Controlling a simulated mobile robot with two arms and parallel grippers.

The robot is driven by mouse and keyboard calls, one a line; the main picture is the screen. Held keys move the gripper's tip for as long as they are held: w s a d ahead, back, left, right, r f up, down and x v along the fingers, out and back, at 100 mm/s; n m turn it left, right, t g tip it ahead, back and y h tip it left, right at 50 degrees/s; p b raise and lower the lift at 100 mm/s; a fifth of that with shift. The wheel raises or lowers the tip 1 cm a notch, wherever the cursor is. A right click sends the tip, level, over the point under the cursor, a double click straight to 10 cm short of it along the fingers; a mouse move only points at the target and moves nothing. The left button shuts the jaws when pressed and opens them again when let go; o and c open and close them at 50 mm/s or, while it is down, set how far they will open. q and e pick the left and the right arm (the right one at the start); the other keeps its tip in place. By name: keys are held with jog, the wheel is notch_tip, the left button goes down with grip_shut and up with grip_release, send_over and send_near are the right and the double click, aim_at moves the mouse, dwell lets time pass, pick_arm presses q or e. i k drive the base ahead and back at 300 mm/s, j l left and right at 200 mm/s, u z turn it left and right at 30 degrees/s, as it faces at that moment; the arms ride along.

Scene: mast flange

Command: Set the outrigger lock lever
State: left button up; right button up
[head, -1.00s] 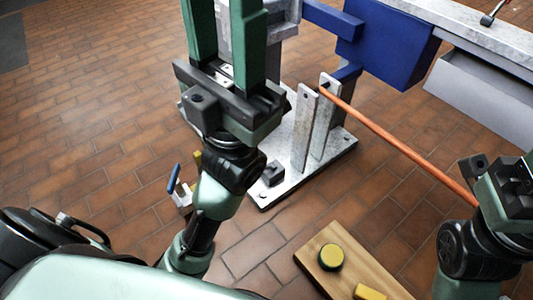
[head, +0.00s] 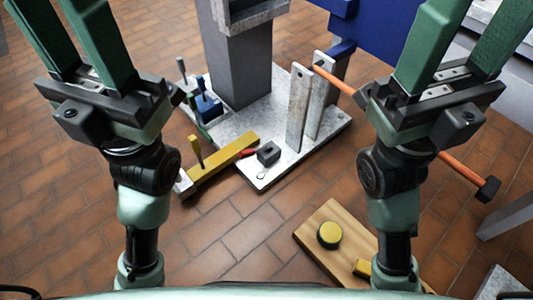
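A long orange lever (head: 455,170) with a black end runs down-right from two upright pale plates (head: 298,108) on a grey base plate; my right gripper hides its middle. A yellow bar (head: 222,168) with a short upright yellow handle (head: 196,151) lies at the base plate's left corner, with a small red piece (head: 248,153) at its inner end. Which one is the outrigger lock lever I cannot tell. My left gripper (head: 62,15) is open and empty at upper left. My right gripper (head: 474,15) is open and empty at upper right. Fingertips of both are cut off by the frame.
A grey mast (head: 240,60) stands on the base plate (head: 262,172). A blue block (head: 208,107) and thin posts sit left of it. A blue box (head: 390,30) is behind. A wooden board (head: 325,240) with a yellow button (head: 329,235) lies in front.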

aim_at(242, 154)
jog(key=j+z, duration=0.95)
jog(key=j, duration=0.1)
